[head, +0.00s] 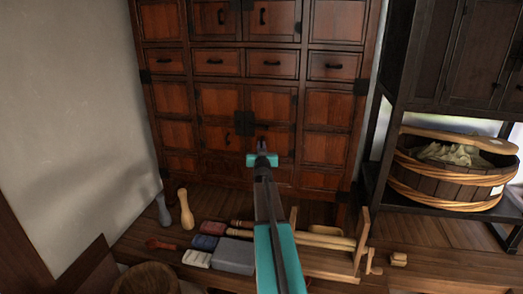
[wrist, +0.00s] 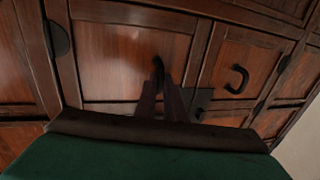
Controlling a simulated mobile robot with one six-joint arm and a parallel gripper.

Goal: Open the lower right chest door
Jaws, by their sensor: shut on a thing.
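The wooden chest (head: 175,60) stands against the back wall. Its lower right door (head: 273,103) is a reddish panel beside the matching lower left door (head: 218,103), with dark metal plates (head: 244,123) where they meet. The door looks flush with the front. My gripper (head: 262,147) reaches its lower inner part. In the wrist view, which looks turned over, the right door (wrist: 112,50) is on the left, and my gripper's fingers (wrist: 166,98) are shut on its dark handle (wrist: 158,72), mostly hidden between them. The left door's handle (wrist: 238,78) is free.
A dark rack (head: 390,110) with a wooden tub (head: 440,185) stands at right. A pale wall (head: 70,110) is close on the left.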

